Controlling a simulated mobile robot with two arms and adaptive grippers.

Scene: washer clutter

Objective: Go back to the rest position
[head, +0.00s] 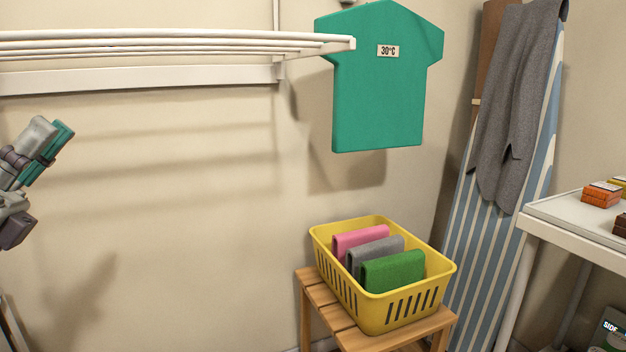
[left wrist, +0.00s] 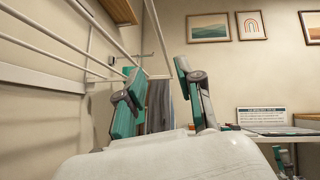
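My left gripper (head: 38,188) is at the left edge of the head view, raised in front of the bare wall. It is left of the basket and below the wall rack. In the left wrist view its two teal-padded fingers (left wrist: 157,90) stand apart, with nothing held between them. A grey cloth shows far behind the gap.
A white wall rack (head: 160,46) juts out above my left gripper. A teal shirt-shaped sign (head: 380,95) marked 30°C hangs on the wall. A yellow basket (head: 382,312) with pink, grey and green folded cloths stands on a wooden stool (head: 322,299). Right are an ironing board (head: 480,250) and white table (head: 565,215).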

